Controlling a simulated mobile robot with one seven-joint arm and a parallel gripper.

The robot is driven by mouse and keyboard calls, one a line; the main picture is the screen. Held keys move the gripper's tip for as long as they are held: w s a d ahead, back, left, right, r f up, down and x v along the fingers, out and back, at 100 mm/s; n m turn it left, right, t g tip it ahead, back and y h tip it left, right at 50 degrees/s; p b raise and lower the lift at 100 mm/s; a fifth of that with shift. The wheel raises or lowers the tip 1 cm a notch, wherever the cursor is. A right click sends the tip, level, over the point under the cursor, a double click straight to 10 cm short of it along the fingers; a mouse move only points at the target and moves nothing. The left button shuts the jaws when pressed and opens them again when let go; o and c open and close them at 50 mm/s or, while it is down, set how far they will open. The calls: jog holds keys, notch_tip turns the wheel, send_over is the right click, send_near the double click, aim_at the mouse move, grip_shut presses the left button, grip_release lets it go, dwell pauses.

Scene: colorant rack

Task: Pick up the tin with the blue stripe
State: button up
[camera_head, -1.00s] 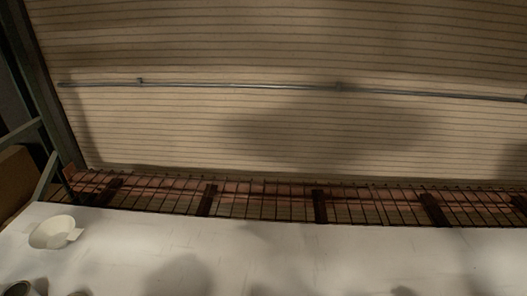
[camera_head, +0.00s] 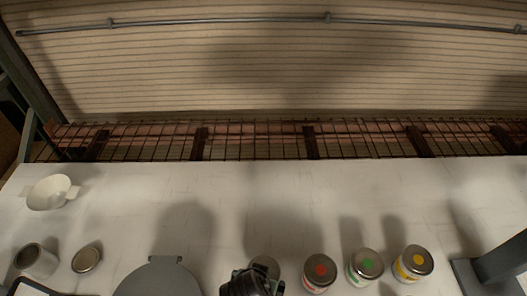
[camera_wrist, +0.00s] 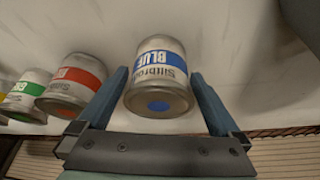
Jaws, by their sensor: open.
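The tin with the blue stripe (camera_wrist: 163,82) stands in the middle of the wrist view, its lid with a blue dot towards my gripper. My gripper (camera_wrist: 160,74) is open, with one blue-grey finger on each side of this tin. Small gaps seem to show at both sides; contact is hard to tell. In the head view the dark end of my arm (camera_head: 250,284) covers most of this tin (camera_head: 266,264), and only part of its lid shows.
A red-dot tin (camera_head: 320,272), a green-dot tin (camera_head: 366,266) and a yellow-dot tin (camera_head: 415,262) stand to the right in the head view. A white bowl (camera_head: 50,192), an open can (camera_head: 36,262) and a grey round object (camera_head: 158,280) are left. The table's back is clear.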

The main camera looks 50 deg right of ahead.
jog(key=shift+x, duration=1.55)
jog(key=shift+w+r, duration=0.1)
jog(key=shift+r, duration=0.05)
jog(key=c, duration=1.3)
